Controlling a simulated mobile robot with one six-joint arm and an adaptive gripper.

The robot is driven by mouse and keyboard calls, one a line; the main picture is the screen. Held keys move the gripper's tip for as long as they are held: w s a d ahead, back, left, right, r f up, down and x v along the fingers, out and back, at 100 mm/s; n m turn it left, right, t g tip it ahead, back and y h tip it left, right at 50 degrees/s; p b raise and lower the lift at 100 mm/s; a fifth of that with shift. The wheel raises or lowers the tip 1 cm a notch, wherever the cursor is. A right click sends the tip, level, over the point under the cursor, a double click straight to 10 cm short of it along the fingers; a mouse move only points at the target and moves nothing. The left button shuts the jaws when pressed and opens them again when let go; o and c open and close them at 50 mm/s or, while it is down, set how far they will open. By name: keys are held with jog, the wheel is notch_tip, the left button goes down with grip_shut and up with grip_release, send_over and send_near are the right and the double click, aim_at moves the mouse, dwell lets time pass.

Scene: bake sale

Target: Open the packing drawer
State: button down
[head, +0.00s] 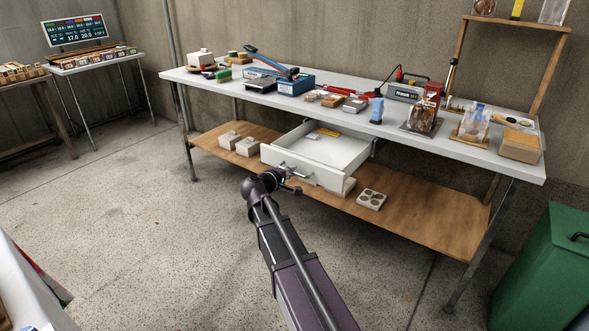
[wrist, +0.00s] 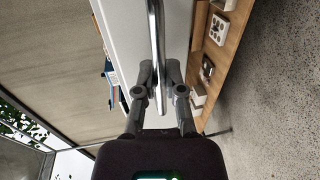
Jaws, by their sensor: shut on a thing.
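The white packing drawer (head: 330,152) stands pulled out from under the long white-topped table. Its inside shows, with a small yellow item (head: 329,132) near the back. My gripper (head: 284,174) is at the drawer's front, shut on its metal handle. In the wrist view the silver handle bar (wrist: 156,28) runs between the two fingers of my gripper (wrist: 159,76), and the white drawer front (wrist: 126,30) lies beside it. The gripper partly hides the handle in the head view.
The table (head: 455,146) carries several tools and packed goods. Its wooden lower shelf (head: 415,215) holds pale boxes (head: 246,146) and a tray with round holes (head: 371,199). A green bin (head: 540,270) stands at right. The concrete floor before the drawer is free, apart from my arm.

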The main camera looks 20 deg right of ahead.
dwell(0.3)
jog(key=c, duration=0.7)
grip_release()
jog(key=shift+d, duration=0.1)
